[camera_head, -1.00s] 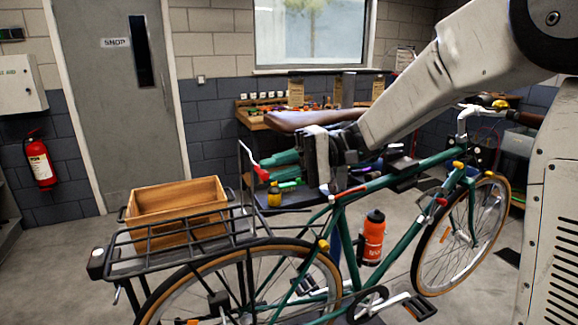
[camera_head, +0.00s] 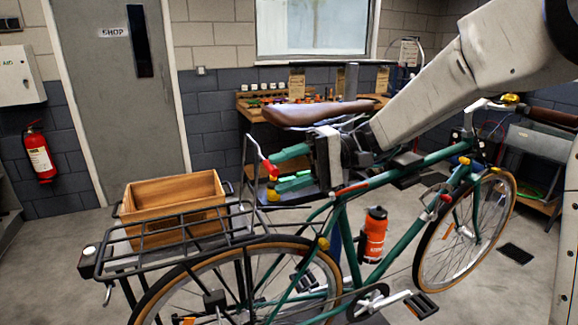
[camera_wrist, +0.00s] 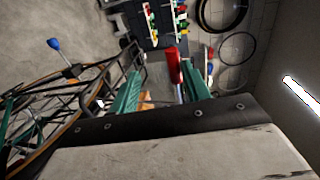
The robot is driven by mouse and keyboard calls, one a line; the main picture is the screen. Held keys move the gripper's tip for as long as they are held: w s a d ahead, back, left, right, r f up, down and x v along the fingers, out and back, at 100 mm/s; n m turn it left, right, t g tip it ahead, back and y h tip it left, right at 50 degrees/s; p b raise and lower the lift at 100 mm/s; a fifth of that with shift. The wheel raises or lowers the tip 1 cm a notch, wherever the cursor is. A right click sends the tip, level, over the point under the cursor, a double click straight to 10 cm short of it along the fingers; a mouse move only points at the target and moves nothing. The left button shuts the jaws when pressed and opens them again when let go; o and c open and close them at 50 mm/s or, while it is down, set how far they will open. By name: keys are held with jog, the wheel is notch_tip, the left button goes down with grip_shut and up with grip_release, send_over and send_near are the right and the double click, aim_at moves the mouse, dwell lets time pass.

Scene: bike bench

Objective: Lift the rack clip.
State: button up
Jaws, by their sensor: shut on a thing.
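My gripper (camera_head: 280,170) has teal fingers and reaches left past the bike's saddle, above the rear of the frame. It is shut on the red grip of the rack clip (camera_head: 270,168). The clip's thin bar stands raised above the front end of the black rear rack (camera_head: 110,262). In the wrist view the red grip (camera_wrist: 174,66) shows between the two teal fingers (camera_wrist: 158,92). The exact contact and the clip's hinge are partly hidden.
The brown saddle (camera_head: 318,112) is close above my gripper. The green bike frame (camera_head: 400,169) lies below my arm. A workbench (camera_head: 250,112) stands behind. An orange bottle (camera_head: 374,236) is on the frame. Floor at the left is clear.

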jog(key=shift+f, duration=0.1)
dwell(0.3)
jog(key=v, duration=0.7)
jog(key=shift+d+r, duration=0.2)
jog(key=shift+d, duration=0.1)
jog(key=shift+w, duration=0.2)
